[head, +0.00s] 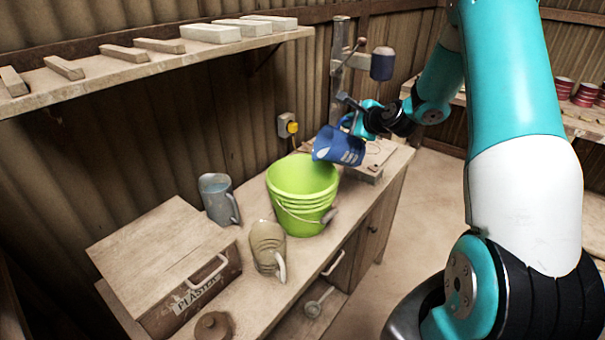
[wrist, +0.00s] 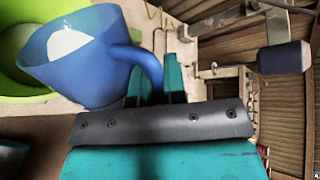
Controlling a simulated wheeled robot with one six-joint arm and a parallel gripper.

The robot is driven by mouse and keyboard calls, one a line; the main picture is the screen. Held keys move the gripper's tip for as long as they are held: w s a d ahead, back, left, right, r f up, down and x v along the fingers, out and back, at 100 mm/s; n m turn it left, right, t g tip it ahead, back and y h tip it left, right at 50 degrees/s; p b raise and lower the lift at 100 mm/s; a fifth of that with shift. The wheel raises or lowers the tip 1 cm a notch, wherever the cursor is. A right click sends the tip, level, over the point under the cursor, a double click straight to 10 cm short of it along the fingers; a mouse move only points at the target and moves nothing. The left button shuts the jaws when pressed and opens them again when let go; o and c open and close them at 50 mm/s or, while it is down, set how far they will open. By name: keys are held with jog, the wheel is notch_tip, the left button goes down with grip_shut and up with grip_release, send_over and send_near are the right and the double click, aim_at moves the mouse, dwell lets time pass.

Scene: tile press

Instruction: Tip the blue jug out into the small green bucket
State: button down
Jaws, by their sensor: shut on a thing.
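The blue jug (head: 338,147) is tilted in the head view, with its mouth end toward the left, over the right rim of the green bucket (head: 301,172). My gripper (head: 364,119) is shut on the jug's handle. In the wrist view the jug (wrist: 80,62) lies tipped beside the bucket (wrist: 15,85), and my gripper's fingers (wrist: 155,85) close on the handle. A pale patch shows inside the jug's mouth; I cannot tell if anything is flowing. The bucket stands upright on the bench, and its inner bottom is hidden.
A grey-blue jug (head: 217,198) and a beige jug (head: 267,248) stand left of and in front of the bucket. A wooden plaster box (head: 170,262) sits at the bench's left end. A press (head: 340,70) stands behind my gripper. A shelf (head: 150,68) runs along the wall above.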

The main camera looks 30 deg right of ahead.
jog(key=shift+w+a+r+n+g+h+p, duration=0.1)
jog(key=shift+w+a+n+g+h+p, duration=0.1)
jog(key=shift+a+n+h+p, duration=0.25)
jog(key=shift+w+a+n+g+h+p, duration=0.15)
jog(key=shift+a+n+g, duration=0.1)
jog(key=shift+a, duration=0.25)
jog(key=shift+w+a+r+p, duration=0.1)
jog(key=shift+a+r+p, duration=0.05)
jog(key=shift+a+p, duration=0.25)
jog(key=shift+w+a+r+n+h+p, duration=0.25)
jog(key=shift+a+p, duration=0.15)
jog(key=shift+a, duration=0.25)
jog(key=shift+w+a+r+n+h+p, duration=0.15)
jog(key=shift+a+r+n+p, duration=0.1)
jog(key=shift+a+p, duration=0.25)
jog(key=shift+a, duration=0.2)
jog(key=shift+w+a+r+n+g+h, duration=0.15)
jog(key=shift+a+r+n+h, duration=0.1)
jog(key=shift+a, duration=0.15)
jog(key=shift+w+a+r+n+g+h, duration=0.1)
jog(key=shift+a+n+h, duration=0.15)
jog(key=shift+a, duration=0.1)
jog(key=shift+w+a, duration=0.1)
jog(key=shift+a, duration=0.1)
